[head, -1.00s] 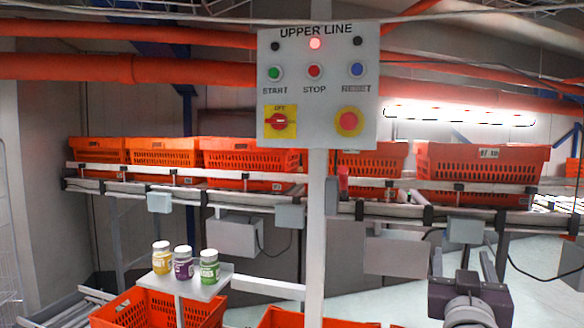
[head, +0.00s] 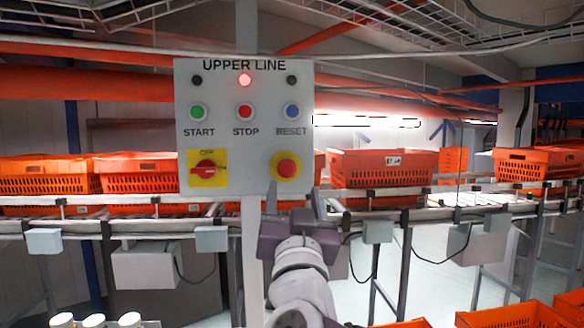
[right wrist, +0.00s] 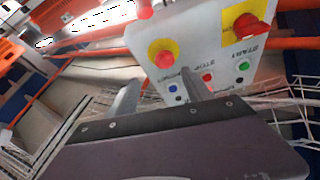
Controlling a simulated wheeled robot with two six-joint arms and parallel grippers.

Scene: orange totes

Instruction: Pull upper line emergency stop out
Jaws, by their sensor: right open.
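The upper line panel (head: 222,140) is a grey board on a post in the head view. Its emergency stop (head: 286,167), a round red button on a yellow plate, is at the lower right. It also shows in the right wrist view (right wrist: 162,56), where the panel appears upside down. My right gripper (head: 304,207) is just below the emergency stop in the head view, open and empty. In the right wrist view its two fingers (right wrist: 160,84) point towards the panel, with the button beyond and between them. I see no contact. My left gripper is not in view.
A red rotary switch (head: 207,168) on a yellow plate is left of the emergency stop. Green start (head: 197,112), red stop (head: 245,112) and blue reset (head: 292,112) buttons sit above. A red lamp (head: 245,80) is lit. Orange totes (head: 380,170) line the conveyor behind.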

